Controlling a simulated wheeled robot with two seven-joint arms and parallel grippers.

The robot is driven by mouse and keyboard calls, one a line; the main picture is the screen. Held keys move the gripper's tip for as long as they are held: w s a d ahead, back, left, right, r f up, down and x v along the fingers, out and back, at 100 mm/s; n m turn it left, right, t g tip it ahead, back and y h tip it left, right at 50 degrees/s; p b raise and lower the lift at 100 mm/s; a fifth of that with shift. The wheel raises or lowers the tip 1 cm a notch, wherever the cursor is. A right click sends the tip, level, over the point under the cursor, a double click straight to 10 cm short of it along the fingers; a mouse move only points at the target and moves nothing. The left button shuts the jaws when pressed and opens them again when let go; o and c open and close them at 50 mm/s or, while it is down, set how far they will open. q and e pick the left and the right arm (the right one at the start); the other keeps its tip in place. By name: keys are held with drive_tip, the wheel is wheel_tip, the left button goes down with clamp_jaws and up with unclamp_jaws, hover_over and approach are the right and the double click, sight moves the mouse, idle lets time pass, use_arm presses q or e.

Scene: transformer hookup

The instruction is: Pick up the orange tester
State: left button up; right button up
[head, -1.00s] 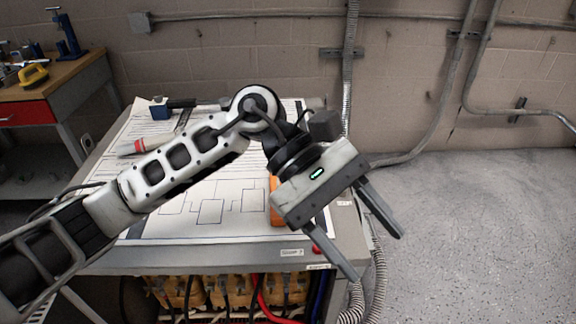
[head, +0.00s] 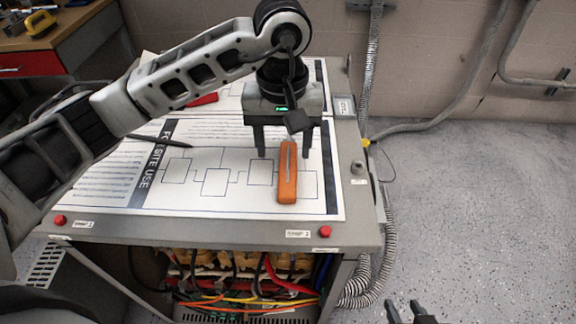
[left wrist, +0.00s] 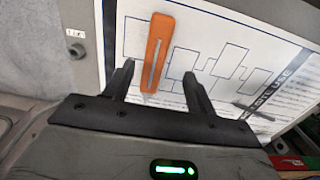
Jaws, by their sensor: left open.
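The orange tester (head: 287,185) lies on the printed sheet on top of the grey cabinet, near its right front. It has a pale strip along its middle. My left gripper (head: 283,154) is open and points down just behind the tester. The tester's far end shows between its fingers in the head view. In the left wrist view the tester (left wrist: 158,50) shows beyond and between the two fingers (left wrist: 158,72), nearer the left one, with nothing gripped. My right gripper (head: 403,305) shows only as two dark fingertips, apart, at the bottom edge of the head view.
A dark pen (head: 160,139) lies on the printed sheet (head: 215,205) to the left. Red buttons (head: 325,232) sit on the cabinet's front edge, above open wiring (head: 240,285). A workbench (head: 65,40) stands at the back left. Floor at right is clear.

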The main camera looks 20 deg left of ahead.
sight(288, 171)
use_arm(q)
drive_tip(key=shift+d+f+p, duration=0.2)
drive_tip(key=shift+f+p, duration=0.2)
drive_tip(key=shift+f, duration=1.1)
drive_tip(key=shift+d+f+p, duration=0.15)
drive_tip(key=shift+f+p, duration=0.2)
drive_tip(key=shift+f, duration=1.15)
drive_tip(key=shift+w, duration=0.1)
drive_tip(key=c, duration=1.1)
